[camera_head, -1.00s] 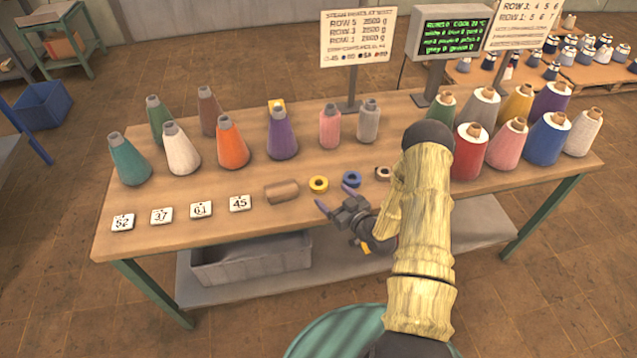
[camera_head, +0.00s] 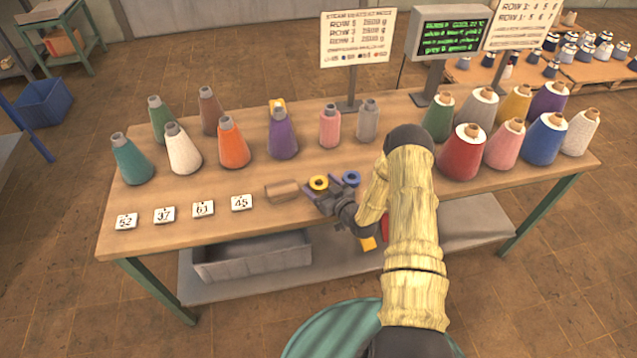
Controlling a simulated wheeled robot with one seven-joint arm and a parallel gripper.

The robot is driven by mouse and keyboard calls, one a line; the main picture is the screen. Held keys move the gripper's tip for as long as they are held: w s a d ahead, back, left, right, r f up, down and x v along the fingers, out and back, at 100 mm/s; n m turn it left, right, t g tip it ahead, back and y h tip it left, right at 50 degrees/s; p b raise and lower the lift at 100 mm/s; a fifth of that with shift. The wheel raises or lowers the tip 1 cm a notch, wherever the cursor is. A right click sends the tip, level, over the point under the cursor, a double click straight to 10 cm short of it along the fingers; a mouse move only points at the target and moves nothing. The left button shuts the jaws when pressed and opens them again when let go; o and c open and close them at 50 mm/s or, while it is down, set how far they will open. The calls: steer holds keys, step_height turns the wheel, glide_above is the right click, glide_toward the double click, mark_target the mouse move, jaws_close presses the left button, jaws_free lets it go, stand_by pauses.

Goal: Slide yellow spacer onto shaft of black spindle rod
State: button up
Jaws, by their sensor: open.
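The yellow spacer (camera_head: 318,182) is a small ring lying flat on the wooden table, near its middle. My gripper (camera_head: 322,187) is open just in front of it, its purple-grey fingers pointing toward the ring. The fingers appear to be on either side of the ring's near edge; I cannot tell whether they touch it or how high they are. I cannot make out a black spindle rod; my arm hides part of the table to the right.
A blue ring (camera_head: 351,178) lies close to the right. A brown cylinder (camera_head: 281,191) lies close to the left. Yarn cones such as the purple one (camera_head: 282,135) stand behind. Number tags (camera_head: 203,208) line the front left. A red spool (camera_head: 462,152) stands right of my arm.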

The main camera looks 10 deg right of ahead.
stand_by(0.5)
steer(key=c, duration=1.1)
steer(key=shift+o, duration=0.2)
steer(key=shift+r, duration=0.1)
